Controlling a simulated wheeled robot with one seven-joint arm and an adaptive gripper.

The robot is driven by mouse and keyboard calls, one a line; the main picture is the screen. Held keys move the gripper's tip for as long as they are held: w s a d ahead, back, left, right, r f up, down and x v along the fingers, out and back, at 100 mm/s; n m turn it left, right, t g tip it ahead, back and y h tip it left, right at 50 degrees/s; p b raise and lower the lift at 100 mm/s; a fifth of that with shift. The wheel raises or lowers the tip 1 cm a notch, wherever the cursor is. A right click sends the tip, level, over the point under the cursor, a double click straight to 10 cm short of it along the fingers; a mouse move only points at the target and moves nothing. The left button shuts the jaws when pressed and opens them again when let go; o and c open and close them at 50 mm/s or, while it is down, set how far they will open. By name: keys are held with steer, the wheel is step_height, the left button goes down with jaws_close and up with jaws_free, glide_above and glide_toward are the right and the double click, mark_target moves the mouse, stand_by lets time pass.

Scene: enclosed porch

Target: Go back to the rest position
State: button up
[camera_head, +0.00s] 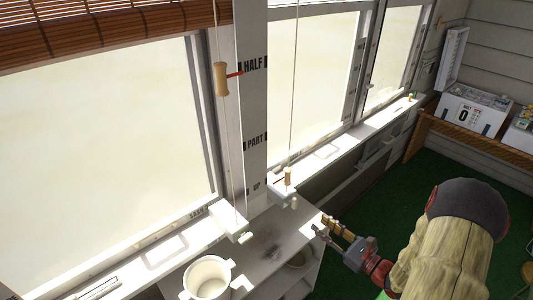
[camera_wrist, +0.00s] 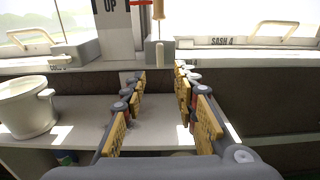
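My gripper (camera_head: 328,225) reaches in from the lower right in the head view, beside the right end of the white shelf unit. In the wrist view my gripper (camera_wrist: 160,80) has its two yellow-padded fingers apart, with nothing between them. The shelf top and window sill lie beyond them. No held object shows in either view.
A white pot (camera_head: 208,277) stands on the shelf unit (camera_head: 262,243), left of my gripper. Wooden cord pulls hang at the post (camera_head: 221,80) and lower by the sill (camera_head: 287,177). Green floor (camera_head: 350,205) is open at right; a bench (camera_head: 470,136) holds boxes.

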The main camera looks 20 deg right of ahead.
steer(key=s+a+f+n+g+y, duration=0.2)
steer(key=s+a+f+n+g, duration=0.15)
steer(key=a, duration=0.25)
steer(key=s+a+r+n+g, duration=0.3)
steer(key=s+a+n+g, duration=0.5)
steer(key=s+n+g, duration=0.45)
step_height(320, 180, up, 12)
steer(key=s+d+n+t+h, duration=0.1)
steer(key=n+h, duration=0.7)
steer(key=n, duration=0.3)
steer(key=a+r+n+t, duration=0.3)
steer(key=a+r+n, duration=0.1)
steer(key=a+r, duration=0.3)
step_height(320, 180, up, 2)
steer(key=shift+w+a+r+n+t, duration=0.1)
steer(key=shift+w+a+n+t, duration=0.1)
steer(key=shift+n+t, duration=0.15)
